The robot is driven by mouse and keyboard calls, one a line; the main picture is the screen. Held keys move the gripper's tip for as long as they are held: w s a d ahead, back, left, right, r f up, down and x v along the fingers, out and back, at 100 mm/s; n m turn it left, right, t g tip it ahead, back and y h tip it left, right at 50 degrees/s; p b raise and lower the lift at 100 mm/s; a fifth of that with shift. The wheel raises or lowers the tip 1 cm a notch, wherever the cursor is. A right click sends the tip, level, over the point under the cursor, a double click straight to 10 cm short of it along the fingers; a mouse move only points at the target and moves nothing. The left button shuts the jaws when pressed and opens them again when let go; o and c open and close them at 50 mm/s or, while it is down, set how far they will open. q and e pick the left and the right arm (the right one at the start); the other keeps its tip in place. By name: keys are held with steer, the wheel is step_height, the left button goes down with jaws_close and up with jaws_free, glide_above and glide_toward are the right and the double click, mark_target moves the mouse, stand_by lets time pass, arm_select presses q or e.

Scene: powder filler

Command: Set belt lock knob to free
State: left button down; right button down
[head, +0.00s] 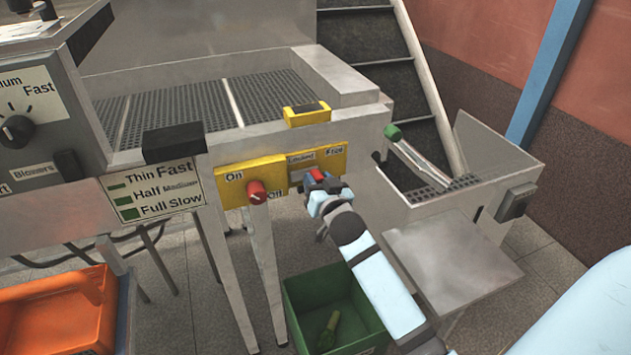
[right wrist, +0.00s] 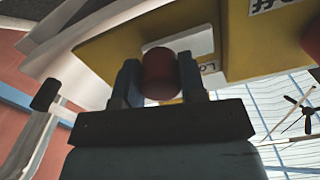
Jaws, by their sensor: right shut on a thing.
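The belt lock knob is a red knob on the yellow panel (head: 331,158) marked "Locked" and "Free", at the right end of the machine's front. In the head view only a bit of the knob (head: 316,174) shows between the fingers. My right gripper (head: 318,180) is at this panel and shut on the knob. In the right wrist view the round red knob (right wrist: 159,73) sits between the two blue fingers, with the yellow panel behind it. Part of the "Locked" label (right wrist: 208,70) shows beside the right finger. My left gripper is out of the head view.
A second red knob (head: 257,191) stands on the "On"/"Off" yellow panel (head: 233,183) to the left. A green bin (head: 303,290) is below my right arm. A green-ended lever (head: 393,133) and a grey box (head: 516,203) are to the right. An orange crate (head: 54,310) is lower left.

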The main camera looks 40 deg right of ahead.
steer(key=d, duration=0.1)
steer(key=d+p, duration=0.1)
steer(key=d, duration=0.1)
steer(key=shift+s+r, duration=0.1)
steer(key=shift+s, duration=0.3)
steer(key=shift+d, duration=0.4)
steer(key=c, duration=0.9)
jaws_free()
steer(key=shift+o, duration=1)
steer(key=shift+d, duration=0.1)
